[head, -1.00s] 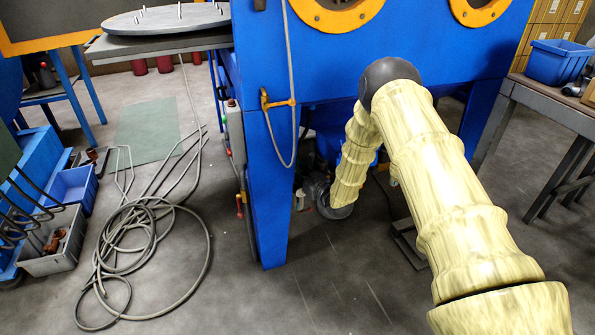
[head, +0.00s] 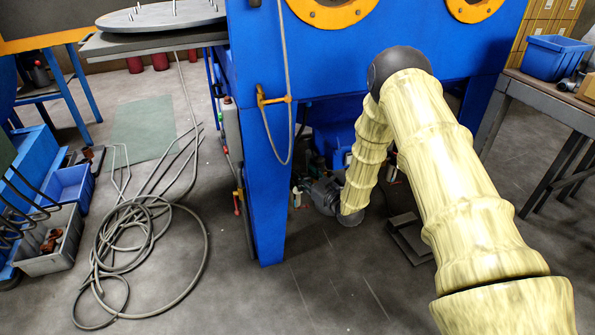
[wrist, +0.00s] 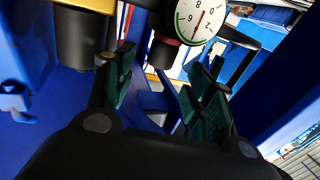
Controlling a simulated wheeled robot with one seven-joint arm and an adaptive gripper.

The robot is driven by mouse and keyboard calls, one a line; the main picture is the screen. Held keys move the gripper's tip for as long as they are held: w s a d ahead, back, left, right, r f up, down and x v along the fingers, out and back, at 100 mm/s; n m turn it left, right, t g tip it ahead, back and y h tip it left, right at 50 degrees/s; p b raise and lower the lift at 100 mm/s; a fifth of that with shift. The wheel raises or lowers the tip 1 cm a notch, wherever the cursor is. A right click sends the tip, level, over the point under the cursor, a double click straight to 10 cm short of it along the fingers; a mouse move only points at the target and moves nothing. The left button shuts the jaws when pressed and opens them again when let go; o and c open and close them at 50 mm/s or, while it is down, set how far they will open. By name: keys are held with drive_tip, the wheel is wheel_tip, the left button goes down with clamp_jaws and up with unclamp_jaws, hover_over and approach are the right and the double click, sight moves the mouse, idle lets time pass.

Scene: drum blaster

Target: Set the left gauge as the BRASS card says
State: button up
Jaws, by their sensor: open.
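A round white gauge (wrist: 200,18) shows at the top of the wrist view, cut by the frame edge. It has a red needle, a green band and black numerals that appear turned over. I cannot tell whether it is the left gauge. A dark cylinder with a red ring (wrist: 165,48) sits just below and left of it. My gripper (wrist: 160,88) is open, its two green-padded fingers apart with nothing held between them. The gauge lies beyond the fingers, towards the top. In the head view my gripper is not clear under the blue cabinet. No BRASS card is readable.
The blue blasting cabinet (head: 268,190) stands over my lower arm. A second dark cylinder with a brass-coloured top (wrist: 85,38) is left of the fingers. A hose coil (head: 150,235) lies on the floor at left. A bench (head: 540,100) stands at right.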

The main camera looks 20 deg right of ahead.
drive_tip(key=shift+v, duration=3)
drive_tip(key=shift+f, duration=0.1)
drive_tip(key=s+a+f+m+g+h+p, duration=0.1)
drive_tip(key=s+a+f+m+g+h, duration=0.2)
drive_tip(key=s+f, duration=0.6)
drive_tip(key=s+a+f+g+h+p, duration=0.1)
drive_tip(key=s+a+f+g, duration=0.35)
drive_tip(key=s, duration=0.75)
drive_tip(key=s+f+m+g+h, duration=0.1)
drive_tip(key=s+g, duration=0.2)
drive_tip(key=s, duration=0.7)
drive_tip(key=s+a+f+g+p, duration=0.1)
drive_tip(key=s+f+g, duration=0.15)
drive_tip(key=s, duration=0.85)
drive_tip(key=s+m+g+h, duration=0.1)
drive_tip(key=s+g, duration=0.3)
drive_tip(key=s, duration=0.6)
wheel_tip(320, 180, up, 37)
drive_tip(key=p, duration=3.8)
drive_tip(key=shift+r, duration=0.2)
